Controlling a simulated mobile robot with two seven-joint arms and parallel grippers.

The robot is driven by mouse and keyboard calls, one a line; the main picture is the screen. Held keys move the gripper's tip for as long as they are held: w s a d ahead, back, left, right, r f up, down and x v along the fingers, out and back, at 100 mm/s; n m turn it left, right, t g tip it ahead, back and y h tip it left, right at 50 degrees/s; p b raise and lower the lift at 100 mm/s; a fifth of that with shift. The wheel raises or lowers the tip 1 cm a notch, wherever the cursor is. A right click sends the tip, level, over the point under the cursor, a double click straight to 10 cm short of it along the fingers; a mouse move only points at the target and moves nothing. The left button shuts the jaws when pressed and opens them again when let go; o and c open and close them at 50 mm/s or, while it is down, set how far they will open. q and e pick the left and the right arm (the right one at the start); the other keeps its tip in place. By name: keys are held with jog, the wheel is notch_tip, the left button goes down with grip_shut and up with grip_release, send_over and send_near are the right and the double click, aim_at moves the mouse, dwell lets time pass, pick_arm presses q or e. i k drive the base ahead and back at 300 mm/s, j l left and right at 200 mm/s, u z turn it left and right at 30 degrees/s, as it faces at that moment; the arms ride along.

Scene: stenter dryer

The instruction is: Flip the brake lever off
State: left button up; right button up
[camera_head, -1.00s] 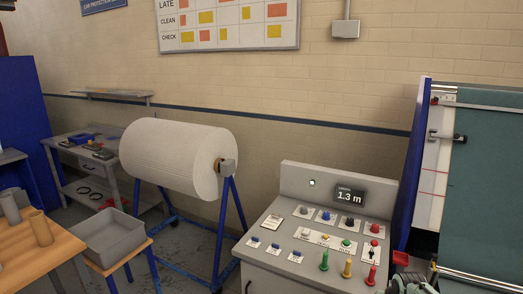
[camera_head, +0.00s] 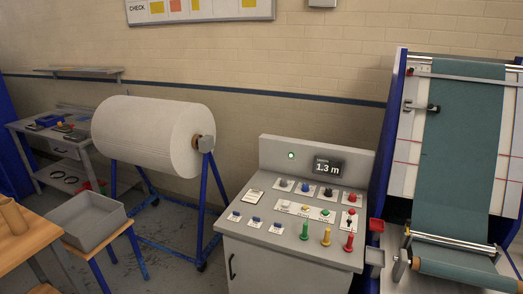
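The console (camera_head: 290,250) stands right of centre with a sloped panel of buttons and levers. Along its front edge are a green lever (camera_head: 304,231), a yellow lever (camera_head: 326,237) and a red lever (camera_head: 348,242), all standing upright. A metal lever with a black knob (camera_head: 432,107) juts to the right from the upper left of the fabric machine (camera_head: 403,160). I cannot read the small labels, so I cannot tell which lever is the brake. Neither of my grippers is in view.
A large white roll (camera_head: 150,135) rests on a blue stand left of the console. A grey bin (camera_head: 88,222) and a wooden table (camera_head: 22,242) are at the lower left. A red box (camera_head: 376,226) sits between console and machine. Floor shows between stand and console.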

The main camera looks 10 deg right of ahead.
aim_at(351, 211)
jog(key=i+l, duration=0.15)
jog(key=i, duration=0.6)
jog(key=z, duration=1.55)
jog(key=i+j, duration=0.05)
